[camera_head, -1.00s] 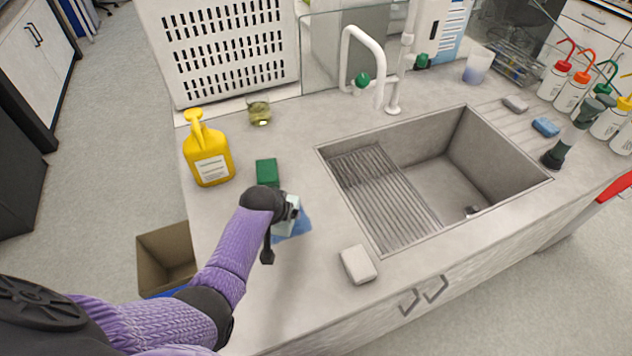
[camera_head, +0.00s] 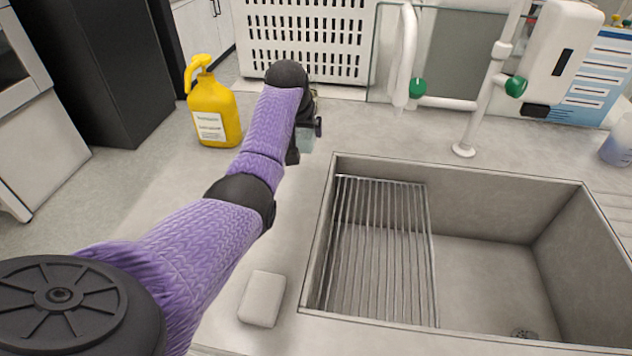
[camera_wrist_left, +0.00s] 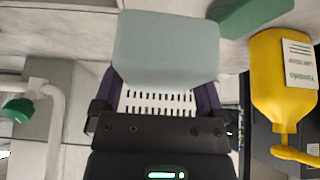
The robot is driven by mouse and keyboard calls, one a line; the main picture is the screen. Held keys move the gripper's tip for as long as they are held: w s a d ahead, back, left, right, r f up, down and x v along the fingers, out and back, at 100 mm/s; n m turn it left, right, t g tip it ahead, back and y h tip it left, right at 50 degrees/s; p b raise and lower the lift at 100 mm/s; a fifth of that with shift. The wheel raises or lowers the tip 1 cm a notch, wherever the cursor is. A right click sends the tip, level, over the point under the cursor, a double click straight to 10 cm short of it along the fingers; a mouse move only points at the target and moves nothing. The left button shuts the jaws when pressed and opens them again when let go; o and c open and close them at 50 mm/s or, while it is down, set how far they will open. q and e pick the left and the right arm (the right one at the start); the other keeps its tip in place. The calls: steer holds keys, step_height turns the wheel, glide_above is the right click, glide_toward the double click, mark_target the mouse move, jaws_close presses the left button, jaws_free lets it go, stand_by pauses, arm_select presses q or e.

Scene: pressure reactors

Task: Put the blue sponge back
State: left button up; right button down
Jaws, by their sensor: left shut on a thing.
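My left gripper (camera_head: 307,135) is shut on a pale blue-grey, sponge-like block (camera_wrist_left: 166,48), above the counter left of the sink. In the head view only a small part of the block (camera_head: 305,143) shows beside the black jaws. In the left wrist view it sits between the two fingers of the gripper (camera_wrist_left: 160,85). A green sponge (camera_wrist_left: 250,14) lies near it in the wrist view; in the head view it is not seen. A whitish sponge (camera_head: 262,298) lies at the front left of the sink. My right gripper is not in view.
The yellow bottle (camera_head: 213,112) stands left of the gripper. The sink (camera_head: 480,185) with a wire rack (camera_head: 385,250) lies to the right. The white tap (camera_head: 405,60) and a perforated white crate (camera_head: 305,40) are behind. The counter between bottle and sink is mostly clear.

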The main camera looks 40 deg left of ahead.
mark_target(304, 170)
arm_select(q)
step_height(304, 170, down, 10)
steer(key=b, duration=0.4)
steer(key=shift+s+f, duration=0.1)
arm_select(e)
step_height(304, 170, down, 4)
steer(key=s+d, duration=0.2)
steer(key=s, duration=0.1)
arm_select(q)
steer(key=o, duration=0.8)
steer(key=shift+r, duration=0.2)
steer(key=p+v, duration=0.4)
steer(key=v, duration=0.1)
steer(key=shift+a+r, duration=0.15)
steer(key=shift+r, duration=0.1)
steer(key=p+v, duration=0.3)
steer(key=v, duration=0.3)
steer(key=shift+s+r, duration=0.15)
steer(key=shift+s, duration=0.05)
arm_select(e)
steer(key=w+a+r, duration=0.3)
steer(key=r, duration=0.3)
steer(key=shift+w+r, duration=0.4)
